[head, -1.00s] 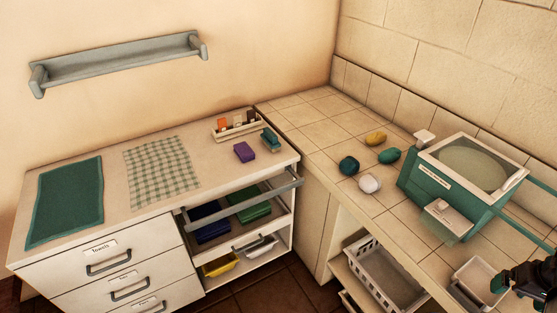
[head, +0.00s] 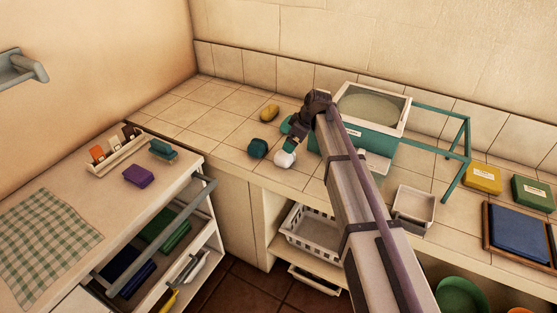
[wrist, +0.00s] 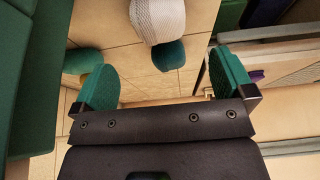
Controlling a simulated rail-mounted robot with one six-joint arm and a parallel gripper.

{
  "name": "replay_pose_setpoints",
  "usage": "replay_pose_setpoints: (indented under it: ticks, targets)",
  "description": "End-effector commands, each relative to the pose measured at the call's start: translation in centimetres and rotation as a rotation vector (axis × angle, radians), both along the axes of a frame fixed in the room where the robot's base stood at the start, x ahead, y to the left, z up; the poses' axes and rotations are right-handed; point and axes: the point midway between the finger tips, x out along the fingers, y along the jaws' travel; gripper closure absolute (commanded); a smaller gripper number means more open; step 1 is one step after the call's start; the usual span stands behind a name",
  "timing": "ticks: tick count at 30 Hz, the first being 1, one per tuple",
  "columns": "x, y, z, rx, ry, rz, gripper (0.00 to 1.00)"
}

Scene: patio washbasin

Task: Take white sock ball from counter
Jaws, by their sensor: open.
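The white sock ball (head: 284,160) lies on the tiled counter, and it also shows at the top of the wrist view (wrist: 160,18). My gripper (head: 292,146) is right by it in the head view, partly overlapping it. In the wrist view the two green finger pads of my gripper (wrist: 165,80) are spread, with nothing between them. The white ball is ahead of the fingertips, within their span.
A green ball (head: 286,125) is partly hidden behind my gripper, and a yellow ball (head: 269,112) lies farther back. The counter's left back part is clear.

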Motion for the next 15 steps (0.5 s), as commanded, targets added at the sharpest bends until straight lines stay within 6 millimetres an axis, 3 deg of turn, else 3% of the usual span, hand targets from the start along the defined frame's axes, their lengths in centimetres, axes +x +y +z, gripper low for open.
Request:
replay_pose_setpoints:
  ticks: [9, 15]
  targets:
    - [0.7, 1.7, -5.5, 0.000, 0.001, -0.003, 0.00]
    - [0.8, 2.0, -5.7, -0.002, 0.001, -0.004, 0.00]
